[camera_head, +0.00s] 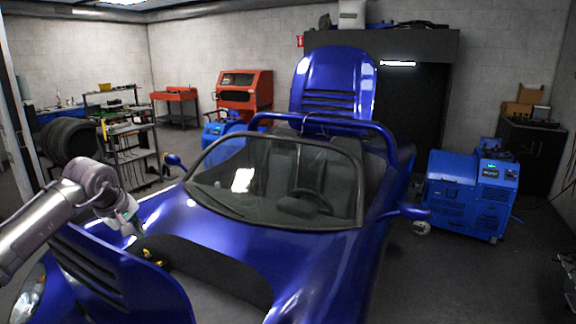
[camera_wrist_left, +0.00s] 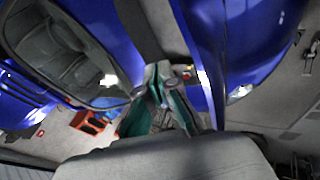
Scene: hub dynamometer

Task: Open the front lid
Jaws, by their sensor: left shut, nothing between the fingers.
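The blue car's front lid (camera_head: 120,282), a panel with dark vent slots, stands raised at the bottom left in the head view. A grey front compartment (camera_head: 215,285) shows open behind it. My left gripper (camera_head: 132,228) is over the car's front, beside the lid's far upper edge, with its jaws shut and empty. In the left wrist view the gripper (camera_wrist_left: 158,82) lies between the car body at left and the lid (camera_wrist_left: 205,55) at right. Whether it touches the lid I cannot tell. My right gripper is not in view.
The car's windshield (camera_head: 280,180) and raised rear lid (camera_head: 333,85) are behind the front. A blue machine (camera_head: 468,195) on wheels stands at the right. A shelf rack (camera_head: 130,150) and tires (camera_head: 68,143) stand at the left.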

